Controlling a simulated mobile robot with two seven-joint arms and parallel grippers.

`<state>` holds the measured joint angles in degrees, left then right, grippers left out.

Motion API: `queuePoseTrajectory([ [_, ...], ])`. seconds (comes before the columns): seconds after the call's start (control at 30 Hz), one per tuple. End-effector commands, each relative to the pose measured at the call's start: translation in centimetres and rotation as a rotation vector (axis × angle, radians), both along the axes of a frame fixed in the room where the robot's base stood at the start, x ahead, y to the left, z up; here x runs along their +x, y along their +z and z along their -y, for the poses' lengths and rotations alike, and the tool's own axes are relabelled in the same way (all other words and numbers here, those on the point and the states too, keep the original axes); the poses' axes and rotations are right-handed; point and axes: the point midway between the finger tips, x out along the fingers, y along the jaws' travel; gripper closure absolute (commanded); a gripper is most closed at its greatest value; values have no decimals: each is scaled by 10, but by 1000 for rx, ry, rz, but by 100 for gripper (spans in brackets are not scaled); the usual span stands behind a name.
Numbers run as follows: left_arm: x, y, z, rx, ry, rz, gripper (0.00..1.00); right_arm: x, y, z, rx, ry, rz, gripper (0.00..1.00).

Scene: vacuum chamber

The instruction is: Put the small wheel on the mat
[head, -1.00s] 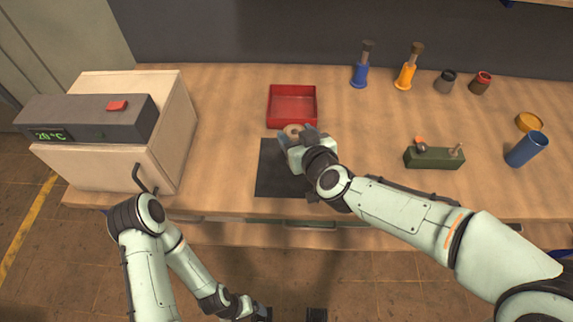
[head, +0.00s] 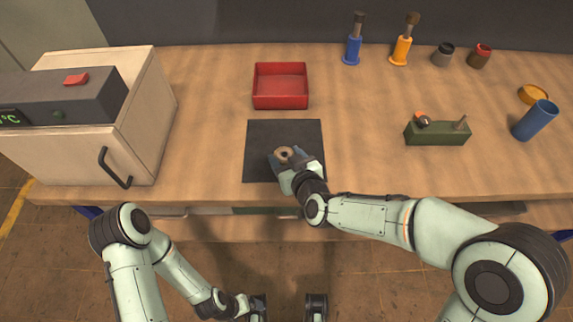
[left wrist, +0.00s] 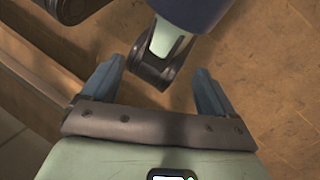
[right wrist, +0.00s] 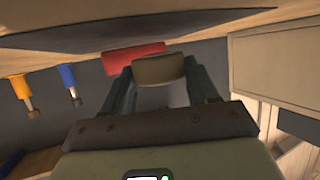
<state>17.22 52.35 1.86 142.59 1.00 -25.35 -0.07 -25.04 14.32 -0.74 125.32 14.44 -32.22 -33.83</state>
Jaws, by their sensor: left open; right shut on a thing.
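The small wheel (head: 285,154) is a tan ring with a dark central hole. My right gripper (head: 284,158) is shut on it, over the middle of the black mat (head: 262,134). In the right wrist view the wheel (right wrist: 158,70) sits between the two fingertips, with the mat (right wrist: 100,35) showing as a dark strip. A small gap seems to separate wheel and mat, but I cannot tell for sure. My left gripper (left wrist: 157,88) is open and empty, away from the table, low over the floor.
A red tray (head: 280,103) stands just behind the mat. A cabinet (head: 150,120) with a black handle is at the left. A green holder (head: 437,134), a blue cup (head: 535,120) and several bottles are at the right. The table around the mat is clear.

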Motion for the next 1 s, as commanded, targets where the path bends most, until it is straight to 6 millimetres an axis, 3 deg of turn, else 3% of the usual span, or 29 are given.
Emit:
queuePoseTrajectory([
  [0.03,5,-7,-2,7,7,14,12,0,-12,0,-1,-1,1,86],
  [0.13,12,-11,-6,15,13,32,12,0,-20,0,0,0,3,86],
  [0.63,18,-15,-8,24,21,49,12,1,-25,0,2,-1,5,86],
  [0.67,18,-14,-8,24,21,50,12,0,-26,0,0,0,1,31],
  [0.7,18,-14,-8,24,21,49,12,0,-25,0,0,0,1,18],
  [1.0,17,-14,-8,23,20,47,12,0,-25,0,0,-1,1,16],
])
